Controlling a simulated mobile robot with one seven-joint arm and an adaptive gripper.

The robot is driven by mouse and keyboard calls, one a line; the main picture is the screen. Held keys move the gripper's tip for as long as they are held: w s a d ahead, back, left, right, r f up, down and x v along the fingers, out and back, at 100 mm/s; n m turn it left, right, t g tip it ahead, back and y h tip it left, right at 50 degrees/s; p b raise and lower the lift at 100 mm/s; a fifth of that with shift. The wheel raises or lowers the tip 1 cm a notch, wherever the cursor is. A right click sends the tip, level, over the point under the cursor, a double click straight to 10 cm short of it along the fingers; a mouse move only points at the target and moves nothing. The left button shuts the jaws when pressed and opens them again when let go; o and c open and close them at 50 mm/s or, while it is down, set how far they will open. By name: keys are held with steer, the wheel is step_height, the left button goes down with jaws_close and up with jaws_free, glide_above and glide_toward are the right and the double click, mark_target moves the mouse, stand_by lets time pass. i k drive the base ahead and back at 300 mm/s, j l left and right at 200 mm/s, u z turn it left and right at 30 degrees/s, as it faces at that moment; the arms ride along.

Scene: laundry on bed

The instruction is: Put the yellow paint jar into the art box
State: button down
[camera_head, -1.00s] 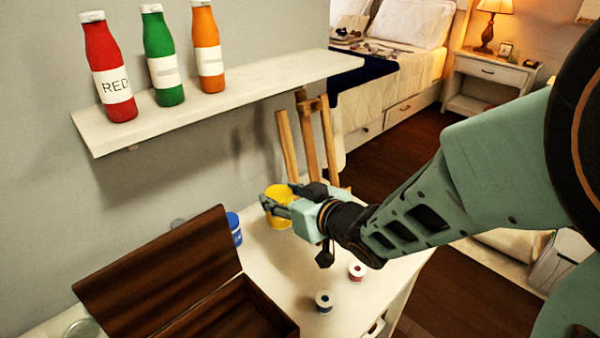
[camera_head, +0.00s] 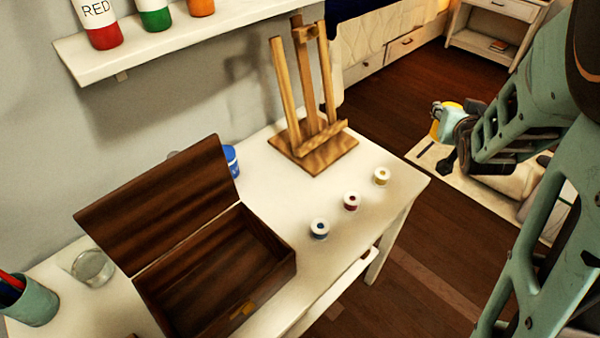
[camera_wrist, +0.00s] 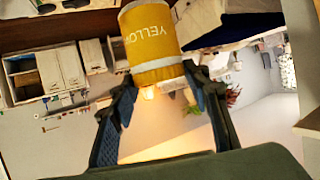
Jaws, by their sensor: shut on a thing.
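The yellow paint jar (camera_wrist: 152,45), with a yellow label reading "YELLOW", is between my gripper's fingers (camera_wrist: 168,82) in the wrist view. In the head view, my gripper (camera_head: 440,118) is shut on the yellow jar (camera_head: 449,113), which is mostly hidden behind it. It holds the jar in the air off the right side of the white table. The art box (camera_head: 215,275) is a dark wooden box on the table's front left, with its lid (camera_head: 160,205) open and leaning back. The visible part of its inside is empty.
A wooden easel (camera_head: 312,140) stands at the table's back. Several small spools, one red (camera_head: 351,201), line the right side of the white table (camera_head: 300,195). A blue jar (camera_head: 231,160) stands behind the lid. A glass (camera_head: 92,267) and pencil cup (camera_head: 32,303) are left. A shelf (camera_head: 170,38) hangs above.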

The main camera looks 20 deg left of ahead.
mark_target(200, 305)
steer(key=l, duration=0.55)
steer(key=l+u, duration=0.3)
steer(key=l, duration=0.25)
steer(key=u, duration=1.35)
